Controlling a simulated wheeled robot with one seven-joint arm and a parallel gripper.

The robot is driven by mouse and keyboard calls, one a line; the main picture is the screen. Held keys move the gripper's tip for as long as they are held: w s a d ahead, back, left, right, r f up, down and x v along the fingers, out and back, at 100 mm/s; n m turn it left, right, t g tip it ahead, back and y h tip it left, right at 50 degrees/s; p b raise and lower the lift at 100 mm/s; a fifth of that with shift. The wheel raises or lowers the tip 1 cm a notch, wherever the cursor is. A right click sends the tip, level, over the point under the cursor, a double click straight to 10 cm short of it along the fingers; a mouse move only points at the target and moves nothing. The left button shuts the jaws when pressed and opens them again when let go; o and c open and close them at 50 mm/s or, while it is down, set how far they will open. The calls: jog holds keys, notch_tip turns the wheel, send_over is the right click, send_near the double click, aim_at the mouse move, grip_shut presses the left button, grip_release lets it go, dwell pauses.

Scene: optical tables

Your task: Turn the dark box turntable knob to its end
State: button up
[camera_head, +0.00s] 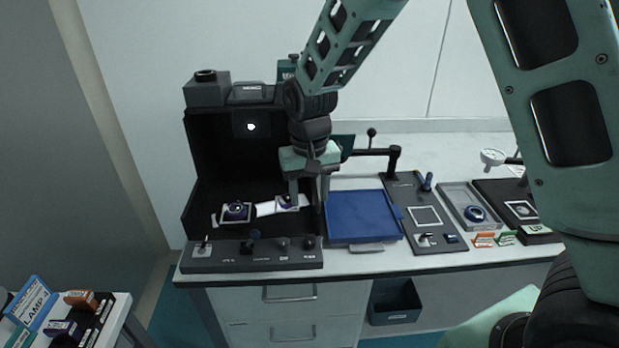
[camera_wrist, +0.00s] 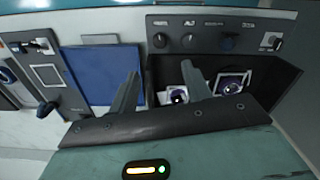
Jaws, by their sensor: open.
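The dark box (camera_head: 200,150) is open at the front, and its control panel (camera_head: 230,262) runs along the table's front edge. The labels are too small to read, so I cannot tell which knob is the turntable's. My gripper (camera_head: 309,198) is open and empty, pointing down by the box's right wall, behind the panel, touching no knob.
Two pale mounts with dark purple round pieces (camera_head: 237,211) (camera_head: 287,202) sit inside the box. A blue tray (camera_head: 362,216) lies right of the box. A dark plate with a post (camera_head: 394,165) stands farther right. Space above the panel is free.

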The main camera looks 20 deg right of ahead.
jog(key=shift+r, duration=2.1)
